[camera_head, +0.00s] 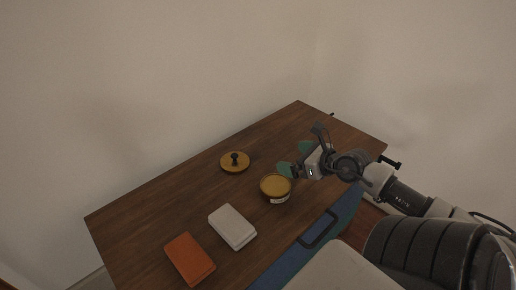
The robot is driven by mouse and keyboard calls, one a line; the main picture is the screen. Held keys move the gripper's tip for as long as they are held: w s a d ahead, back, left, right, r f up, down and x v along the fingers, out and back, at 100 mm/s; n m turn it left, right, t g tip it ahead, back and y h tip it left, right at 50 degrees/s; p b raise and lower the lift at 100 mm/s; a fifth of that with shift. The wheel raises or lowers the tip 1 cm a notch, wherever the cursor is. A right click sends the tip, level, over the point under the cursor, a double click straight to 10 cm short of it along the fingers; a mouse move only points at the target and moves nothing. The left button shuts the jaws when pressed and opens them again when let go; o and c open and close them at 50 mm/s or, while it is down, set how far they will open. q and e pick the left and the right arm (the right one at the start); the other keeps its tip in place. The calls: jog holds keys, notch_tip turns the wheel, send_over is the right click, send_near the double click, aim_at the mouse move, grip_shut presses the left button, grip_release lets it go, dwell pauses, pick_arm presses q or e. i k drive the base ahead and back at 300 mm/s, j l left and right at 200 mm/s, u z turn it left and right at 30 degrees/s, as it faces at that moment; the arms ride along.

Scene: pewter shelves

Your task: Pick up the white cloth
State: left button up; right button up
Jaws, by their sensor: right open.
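The white cloth (232,226) is a folded, pale rectangular stack lying flat on the brown wooden table (150,207), near its front edge. An orange folded cloth (189,259) lies to its left and nearer to me. My right gripper (297,171) is open above the right part of the table, beside a round yellow-topped container and well to the right of the white cloth. Nothing shows between its fingers. My left gripper is not in view.
The round yellow container (276,187) stands between my right gripper and the white cloth. A round yellow lid with a dark knob (235,161) lies farther back. Something green (306,147) is partly hidden behind the gripper. The table's left part is clear.

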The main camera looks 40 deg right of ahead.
aim_at(234, 230)
jog(key=z, duration=1.05)
